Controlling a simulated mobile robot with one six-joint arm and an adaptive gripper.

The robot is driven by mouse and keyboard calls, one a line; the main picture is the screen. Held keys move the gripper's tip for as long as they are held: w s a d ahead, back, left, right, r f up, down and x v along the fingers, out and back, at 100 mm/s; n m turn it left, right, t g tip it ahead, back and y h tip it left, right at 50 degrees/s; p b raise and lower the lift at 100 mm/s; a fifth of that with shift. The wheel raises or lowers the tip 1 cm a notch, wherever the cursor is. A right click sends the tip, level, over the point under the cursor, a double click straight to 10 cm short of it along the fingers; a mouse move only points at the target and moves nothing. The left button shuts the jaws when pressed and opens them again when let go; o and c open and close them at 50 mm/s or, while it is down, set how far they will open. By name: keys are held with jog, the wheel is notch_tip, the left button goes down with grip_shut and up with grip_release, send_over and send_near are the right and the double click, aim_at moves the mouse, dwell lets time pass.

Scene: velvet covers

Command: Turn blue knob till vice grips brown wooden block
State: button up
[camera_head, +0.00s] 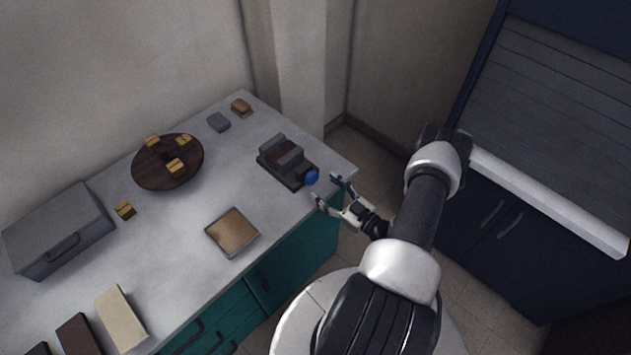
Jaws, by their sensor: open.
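A dark grey vice (270,168) sits on the counter near its right corner. Its blue knob (312,178) faces the counter's right front edge. A brown wooden block (283,152) appears to lie between the vice's jaws; I cannot tell whether the jaws touch it. My gripper (324,190) is open, with its two fingertips just right of and below the blue knob, at the counter edge. The fingers look apart from the knob, and nothing is held between them.
A square tray (232,233), a round dark board (150,181) with small yellow-brown pieces and a grey case (58,232) share the counter (190,255). A blue cabinet (500,205) stands to the right. Bare counter lies between vice and tray.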

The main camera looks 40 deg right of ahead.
aim_at(314, 180)
jog(key=w, duration=0.5)
jog(key=shift+w+a, duration=0.2)
jog(key=shift+c, duration=0.5)
